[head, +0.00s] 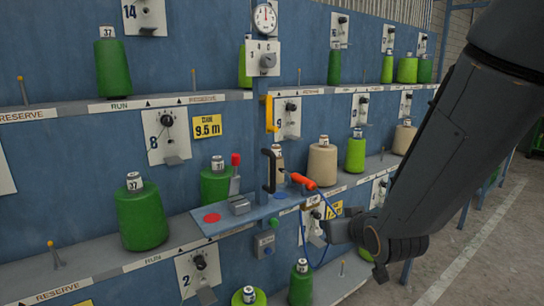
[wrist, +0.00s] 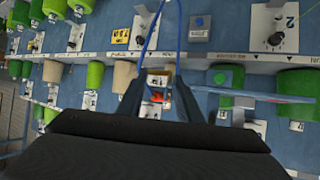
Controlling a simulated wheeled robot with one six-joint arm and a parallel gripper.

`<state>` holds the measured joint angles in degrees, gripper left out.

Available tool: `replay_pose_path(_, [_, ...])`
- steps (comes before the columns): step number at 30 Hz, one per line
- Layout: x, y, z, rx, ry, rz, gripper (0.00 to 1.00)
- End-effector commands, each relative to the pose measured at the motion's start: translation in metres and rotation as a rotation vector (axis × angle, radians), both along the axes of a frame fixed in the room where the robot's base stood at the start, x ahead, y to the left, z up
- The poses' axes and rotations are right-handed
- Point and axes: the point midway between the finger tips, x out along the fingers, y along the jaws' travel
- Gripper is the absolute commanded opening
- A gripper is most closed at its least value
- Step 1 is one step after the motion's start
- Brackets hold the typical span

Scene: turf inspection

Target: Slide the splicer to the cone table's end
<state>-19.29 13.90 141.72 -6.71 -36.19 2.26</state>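A grey clamp-like block (head: 239,205) with an upright red-topped lever sits on a blue shelf plate (head: 218,225); it looks like the splicer. A red disc lies on the plate to its left and a blue disc to its right. A black upright handle (head: 268,170) stands behind the plate, right of the block. My gripper (head: 335,231) is right of and below the plate, apart from the block. In the wrist view its two fingers (wrist: 158,103) are spread, with an orange patch visible beyond the gap. I see no held object. The block is not clear in the wrist view.
An orange-handled tool (head: 302,181) with a looping blue hose (head: 325,252) hangs between the plate and my gripper. Green cones (head: 141,218) and cream cones (head: 322,163) stand on the rack shelves. A yellow handle (head: 268,113) is above. Open floor (head: 470,260) lies right.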

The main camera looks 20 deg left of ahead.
Motion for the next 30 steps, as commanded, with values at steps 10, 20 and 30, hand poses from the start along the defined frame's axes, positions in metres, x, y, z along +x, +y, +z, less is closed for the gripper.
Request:
replay_pose_path(10, [-0.014,0.115,0.108,0.242,-0.388,0.219,0.33])
replay_pose_path(20, [-0.001,0.140,0.122,0.279,-0.435,0.244,0.33])
replay_pose_path(30, [0.036,0.169,0.123,0.279,-0.435,0.243,0.33])
